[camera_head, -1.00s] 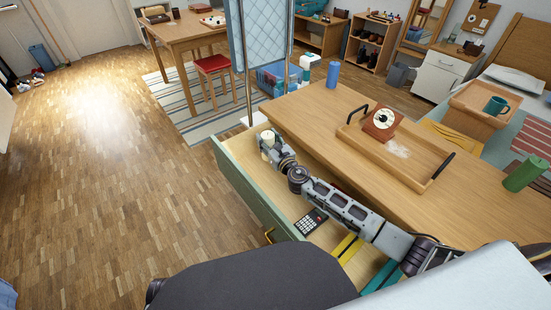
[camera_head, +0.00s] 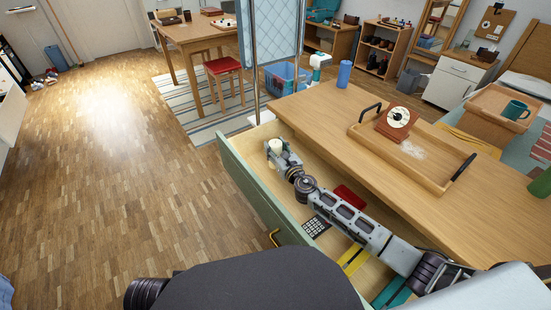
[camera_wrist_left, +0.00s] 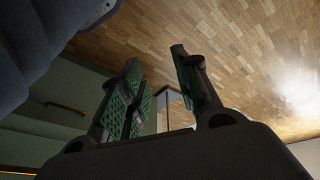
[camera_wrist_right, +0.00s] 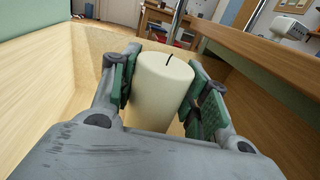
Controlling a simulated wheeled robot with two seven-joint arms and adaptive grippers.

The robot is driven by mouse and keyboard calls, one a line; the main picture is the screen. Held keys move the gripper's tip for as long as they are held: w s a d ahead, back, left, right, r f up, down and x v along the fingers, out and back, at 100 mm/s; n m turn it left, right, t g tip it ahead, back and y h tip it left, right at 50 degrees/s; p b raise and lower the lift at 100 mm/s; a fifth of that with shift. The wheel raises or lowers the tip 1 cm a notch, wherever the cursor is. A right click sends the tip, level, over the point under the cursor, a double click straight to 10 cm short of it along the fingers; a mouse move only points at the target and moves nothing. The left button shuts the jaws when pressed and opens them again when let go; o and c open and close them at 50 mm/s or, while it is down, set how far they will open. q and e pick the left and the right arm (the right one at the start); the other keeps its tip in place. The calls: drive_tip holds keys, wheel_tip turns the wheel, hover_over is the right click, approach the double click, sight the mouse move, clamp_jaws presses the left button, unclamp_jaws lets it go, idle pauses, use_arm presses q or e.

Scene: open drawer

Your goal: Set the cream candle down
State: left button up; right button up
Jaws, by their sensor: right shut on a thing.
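The cream candle (camera_wrist_right: 160,90) stands upright between the green-padded fingers of my right gripper (camera_wrist_right: 165,98), which is shut on it. In the head view the candle (camera_head: 275,148) shows at the far end of the open drawer (camera_head: 262,205), inside its walls. My right arm reaches along the drawer to it. The candle's base is mostly hidden, so I cannot tell whether it touches the drawer floor. My left gripper (camera_wrist_left: 160,95) shows in the left wrist view with its fingers apart and nothing between them.
The drawer also holds a calculator (camera_head: 316,226), a red item (camera_head: 350,196), and yellow (camera_head: 353,258) and teal (camera_head: 390,292) items. The wooden top (camera_head: 420,200) beside it carries a tray (camera_head: 440,178) with a dial device (camera_head: 396,122), and a blue cylinder (camera_head: 345,74).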

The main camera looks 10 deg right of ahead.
use_arm(q)
drive_tip(key=shift+d+f, duration=0.1)
drive_tip(key=shift+f, duration=0.05)
use_arm(e)
drive_tip(key=shift+f, duration=0.15)
